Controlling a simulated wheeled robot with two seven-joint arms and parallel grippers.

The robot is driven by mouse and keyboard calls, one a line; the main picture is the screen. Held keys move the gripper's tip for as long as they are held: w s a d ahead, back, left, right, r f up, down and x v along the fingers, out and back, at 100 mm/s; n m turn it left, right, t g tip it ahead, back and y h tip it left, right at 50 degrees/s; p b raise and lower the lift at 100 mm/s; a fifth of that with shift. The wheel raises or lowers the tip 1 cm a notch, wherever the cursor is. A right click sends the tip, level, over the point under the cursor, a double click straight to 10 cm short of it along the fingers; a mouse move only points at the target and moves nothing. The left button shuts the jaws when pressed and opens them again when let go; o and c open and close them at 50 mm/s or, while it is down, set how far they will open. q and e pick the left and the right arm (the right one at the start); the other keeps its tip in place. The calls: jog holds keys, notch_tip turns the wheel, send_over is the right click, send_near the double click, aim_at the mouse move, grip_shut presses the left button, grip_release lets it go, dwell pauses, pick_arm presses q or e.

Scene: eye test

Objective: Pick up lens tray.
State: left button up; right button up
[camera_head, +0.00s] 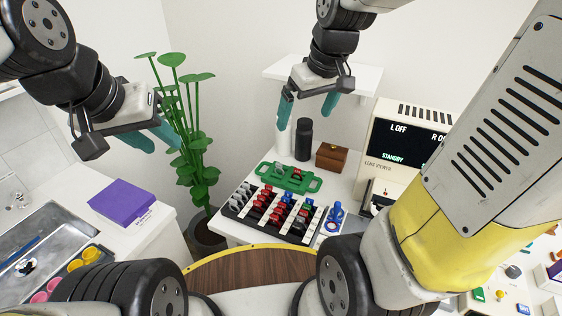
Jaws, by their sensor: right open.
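A green tray (313,184) with a handle at each end stands on the white table; a few small lens-like pieces sit in it. In front of it is a black-and-white rack (234,236) with rows of red, blue, green and grey lens pieces. I cannot tell for sure which one is the lens tray; the green one looks more like a tray. My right gripper (308,112) is open and empty, high above and behind the green tray. My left gripper (120,138) is far to the left, away from both; its fingers look apart, with nothing seen between them.
Behind the green tray stand a black bottle (303,140), a white bottle (283,139) and a brown box (331,156). A lens viewer (388,150) is at the right. Blue stands (334,217) sit beside the rack. A plant (190,130), purple box (122,201) and sink (40,245) are left.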

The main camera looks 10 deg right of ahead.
jog(key=w+f+n+g, duration=0.3)
jog(key=w+f+n, duration=0.1)
jog(key=w+f, duration=0.7)
jog(key=n+g+h, duration=0.1)
jog(key=n, duration=0.2)
send_over(288, 175)
notch_tip(288, 175, down, 12)
jog(key=shift+w+d+r, duration=0.1)
jog(key=shift+w+r, duration=0.05)
jog(key=shift+r, duration=0.1)
notch_tip(288, 175, down, 8)
jog(key=shift+r, duration=0.1)
jog(key=shift+c, duration=0.2)
jog(key=shift+r, duration=0.1)
jog(key=c, duration=1.3)
